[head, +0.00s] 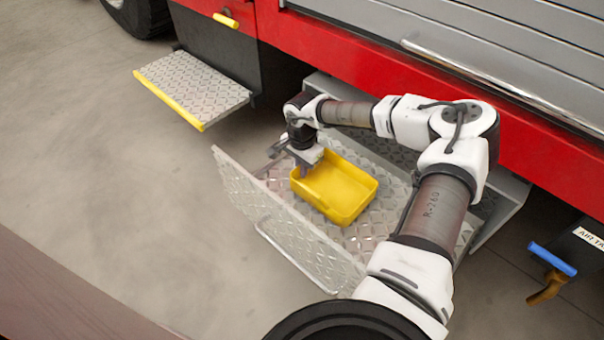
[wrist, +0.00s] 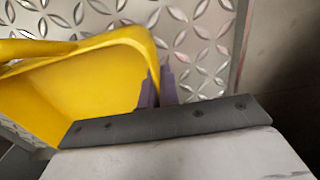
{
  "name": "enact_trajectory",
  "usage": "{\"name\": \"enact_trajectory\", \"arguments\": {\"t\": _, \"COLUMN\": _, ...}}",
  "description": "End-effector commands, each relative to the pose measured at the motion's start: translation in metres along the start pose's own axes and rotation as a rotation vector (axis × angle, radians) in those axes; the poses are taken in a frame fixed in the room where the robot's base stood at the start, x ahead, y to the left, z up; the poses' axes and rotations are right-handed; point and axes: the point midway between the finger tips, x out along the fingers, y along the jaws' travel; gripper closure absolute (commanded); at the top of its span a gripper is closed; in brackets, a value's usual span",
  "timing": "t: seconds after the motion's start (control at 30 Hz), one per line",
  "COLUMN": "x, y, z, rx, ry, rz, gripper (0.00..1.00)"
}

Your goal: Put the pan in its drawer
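The pan (head: 337,190) is a yellow, open-topped rectangular tray. It lies inside the drawer (head: 275,212), a low metal diamond-plate compartment pulled out under the red truck body. My gripper (head: 303,170) points down at the pan's left end. In the wrist view, the fingers (wrist: 160,88) stand close together on either side of the wall of the pan (wrist: 85,85), one inside and one outside. They look shut on that wall. The pan looks level and low, at or close to the drawer floor; exact contact is hard to tell.
A diamond-plate step with a yellow edge (head: 193,88) juts out at the upper left. The truck's red side (head: 345,60) rises behind the drawer. A blue-handled valve (head: 553,258) hangs at the right. The grey floor (head: 110,150) at the left is clear.

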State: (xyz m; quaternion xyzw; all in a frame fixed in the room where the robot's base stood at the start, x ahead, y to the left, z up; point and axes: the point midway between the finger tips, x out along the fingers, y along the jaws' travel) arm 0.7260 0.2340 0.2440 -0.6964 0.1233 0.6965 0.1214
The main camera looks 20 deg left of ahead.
Motion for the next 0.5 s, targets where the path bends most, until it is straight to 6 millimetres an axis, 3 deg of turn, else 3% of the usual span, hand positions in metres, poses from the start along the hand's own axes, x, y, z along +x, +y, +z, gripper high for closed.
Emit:
{"name": "enact_trajectory", "arguments": {"t": 0.1, "x": 0.0143, "y": -0.0009, "z": 0.0, "rx": 0.0, "ry": 0.0, "rz": -0.002, "gripper": 1.0}}
{"name": "enact_trajectory", "arguments": {"t": 0.47, "x": 0.017, "y": -0.0006, "z": -0.0001, "rx": 0.001, "ry": 0.0, "rz": -0.001, "gripper": 1.0}}
{"name": "enact_trajectory", "arguments": {"t": 0.5, "x": 0.0162, "y": -0.0005, "z": -0.0001, "rx": 0.001, "ry": 0.0, "rz": -0.001, "gripper": 0.91}}
